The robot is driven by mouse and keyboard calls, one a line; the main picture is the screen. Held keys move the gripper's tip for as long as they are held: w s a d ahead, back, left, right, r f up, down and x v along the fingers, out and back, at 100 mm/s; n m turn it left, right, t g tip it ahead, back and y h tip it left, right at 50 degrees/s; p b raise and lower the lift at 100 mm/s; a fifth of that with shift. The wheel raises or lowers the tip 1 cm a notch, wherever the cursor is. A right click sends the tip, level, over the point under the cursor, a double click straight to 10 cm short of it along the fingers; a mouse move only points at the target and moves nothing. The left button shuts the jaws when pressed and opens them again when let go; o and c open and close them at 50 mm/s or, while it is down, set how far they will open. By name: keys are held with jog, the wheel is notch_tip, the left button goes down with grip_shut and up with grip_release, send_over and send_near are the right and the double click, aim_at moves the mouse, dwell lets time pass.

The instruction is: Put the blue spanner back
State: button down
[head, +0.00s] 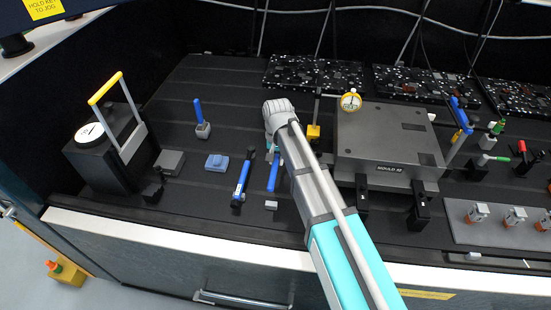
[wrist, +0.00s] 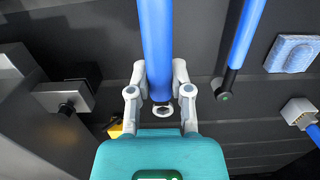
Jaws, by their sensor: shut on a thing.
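The blue spanner (wrist: 157,40) is in my gripper (wrist: 158,82). In the wrist view its long blue handle runs up out of the picture, with a small ringed end (wrist: 163,110) between the finger bases. The two fingers are closed in on the handle from both sides. In the head view a length of the blue spanner (head: 273,176) shows just left of my arm, which hides the rest of it and most of the gripper. I cannot tell how far it is above the bench.
A blue-and-black tool (head: 241,182) lies close to the left of the spanner. A blue block (head: 217,162) and a blue-handled piece in a grey socket (head: 203,128) stand farther left. The grey mould (head: 385,140) with black clamps stands to the right. Dark bench is free at the back left.

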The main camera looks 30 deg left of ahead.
jog(key=shift+s, duration=0.1)
jog(key=b, duration=0.7)
send_over(276, 184)
jog(key=f, duration=0.7)
jog(key=shift+w, duration=0.2)
jog(key=shift+f+b, duration=1)
dwell(0.3)
jog(key=shift+c, duration=2.3)
grip_release()
jog(key=o, duration=0.5)
jog(key=shift+c, duration=0.2)
jog(key=shift+a+r, duration=0.1)
